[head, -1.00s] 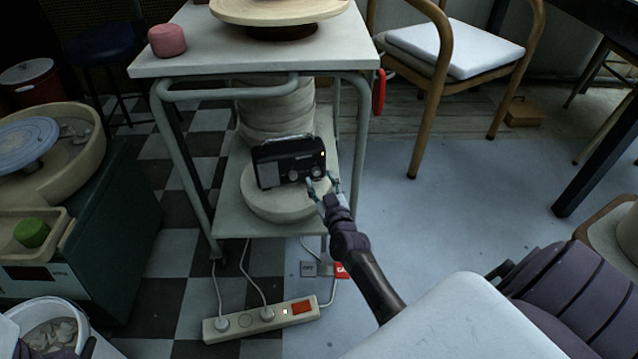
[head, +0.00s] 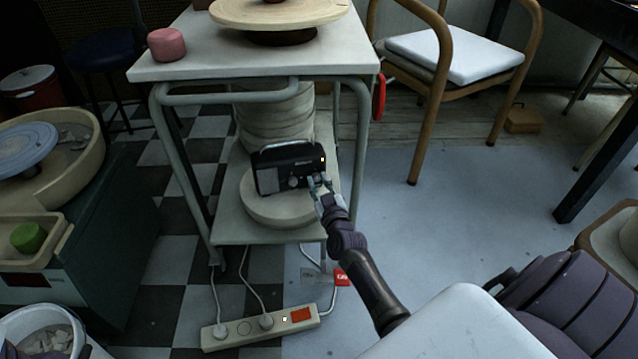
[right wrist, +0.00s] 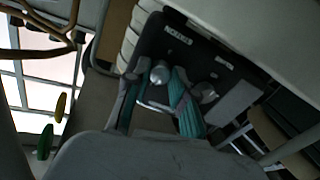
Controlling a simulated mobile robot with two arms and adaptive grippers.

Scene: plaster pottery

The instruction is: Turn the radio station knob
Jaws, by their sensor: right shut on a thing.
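The black radio (head: 272,178) stands upright on a round pale slab (head: 262,208) on the cart's lower shelf. Its front carries two silver knobs. The left knob (head: 293,182) is free in the head view. My right gripper (head: 320,184) is at the right knob and hides most of it. In the right wrist view, my right gripper (right wrist: 156,88) has its fingers on either side of one knob (right wrist: 160,72), shut on it. The other knob (right wrist: 206,92) sits beside one finger. The station label cannot be read. My left gripper is not in view.
The cart's white top (head: 200,62) overhangs the radio, with metal legs at the sides. Stacked pale slabs (head: 275,115) stand behind the radio. A power strip (head: 262,326) lies on the floor in front. The floor to the right (head: 450,215) is clear.

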